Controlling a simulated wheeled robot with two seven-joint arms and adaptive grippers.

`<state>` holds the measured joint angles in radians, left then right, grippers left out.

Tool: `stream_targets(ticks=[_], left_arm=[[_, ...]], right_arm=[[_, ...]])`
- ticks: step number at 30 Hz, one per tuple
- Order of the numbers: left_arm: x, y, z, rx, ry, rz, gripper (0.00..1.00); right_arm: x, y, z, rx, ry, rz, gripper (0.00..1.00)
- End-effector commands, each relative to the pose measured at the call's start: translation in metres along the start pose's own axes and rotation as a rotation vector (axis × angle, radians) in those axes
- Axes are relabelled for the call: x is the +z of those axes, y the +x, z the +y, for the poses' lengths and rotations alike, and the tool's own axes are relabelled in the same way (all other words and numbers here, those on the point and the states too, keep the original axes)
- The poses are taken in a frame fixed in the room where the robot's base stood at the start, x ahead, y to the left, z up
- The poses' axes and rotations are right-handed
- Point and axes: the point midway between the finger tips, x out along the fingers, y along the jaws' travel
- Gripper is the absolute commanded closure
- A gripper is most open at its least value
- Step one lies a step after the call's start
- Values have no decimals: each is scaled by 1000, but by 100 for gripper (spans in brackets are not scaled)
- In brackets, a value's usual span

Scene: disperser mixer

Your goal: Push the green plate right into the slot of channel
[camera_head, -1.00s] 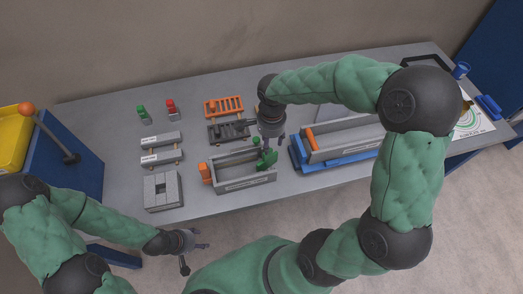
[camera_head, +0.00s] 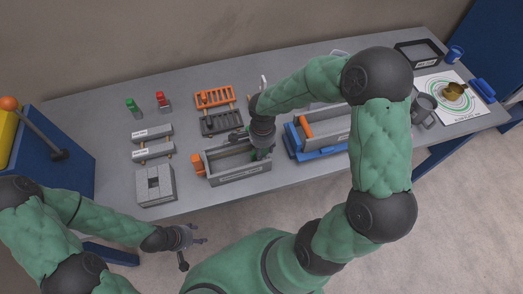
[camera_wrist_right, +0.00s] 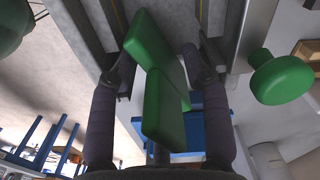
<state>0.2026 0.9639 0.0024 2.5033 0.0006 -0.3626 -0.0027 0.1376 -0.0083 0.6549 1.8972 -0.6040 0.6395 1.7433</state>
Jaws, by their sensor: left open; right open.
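The channel (camera_head: 240,175) is a grey open-topped trough near the table's front edge, with an orange piece (camera_head: 197,164) at its left end. The green plate (camera_wrist_right: 158,88) shows in the right wrist view between the spread fingers. In the head view only a bit of green (camera_head: 262,154) shows at the channel's right end, under my right gripper (camera_head: 262,150). My right gripper is open, with a finger on each side of the plate; I cannot tell whether they touch it. My left gripper (camera_head: 198,238) is open and empty, off the table's front edge.
A green round knob (camera_wrist_right: 283,80) sits right of the fingers in the wrist view. A blue-based trough (camera_head: 320,140) stands right of the channel. Orange (camera_head: 214,98) and dark (camera_head: 221,122) racks lie behind it. Grey blocks (camera_head: 156,185) stand to its left.

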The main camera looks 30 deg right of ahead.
Motion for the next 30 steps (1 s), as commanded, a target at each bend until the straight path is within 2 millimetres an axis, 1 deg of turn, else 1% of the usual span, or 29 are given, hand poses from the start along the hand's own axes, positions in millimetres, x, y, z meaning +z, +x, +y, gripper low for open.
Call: stream_targets(ticks=[6, 7, 8, 9, 11, 12, 23, 26, 30], left_arm=[[0, 0, 0, 0, 0, 0, 44], [0, 0, 0, 0, 0, 0, 44], [0, 0, 0, 0, 0, 0, 44], [0, 0, 0, 0, 0, 0, 44], [0, 0, 0, 0, 0, 0, 44], [0, 0, 0, 0, 0, 0, 44], [0, -1, 0, 0, 0, 0, 44], [0, -3, 1, 0, 0, 0, 44], [0, -9, 3, 0, 0, 0, 44]], right_arm=[[0, 0, 0, -1, 0, 0, 52], [0, 0, 0, -1, 0, 0, 58], [0, 0, 0, -1, 0, 0, 66], [0, 0, 0, -1, 0, 0, 78], [0, 0, 0, -1, 0, 0, 95], [0, 0, 0, -1, 0, 0, 100], [0, -3, -1, -2, 1, 1, 100], [-1, -13, -2, -5, 2, 2, 100], [-1, -38, -2, -7, 0, 2, 100]])
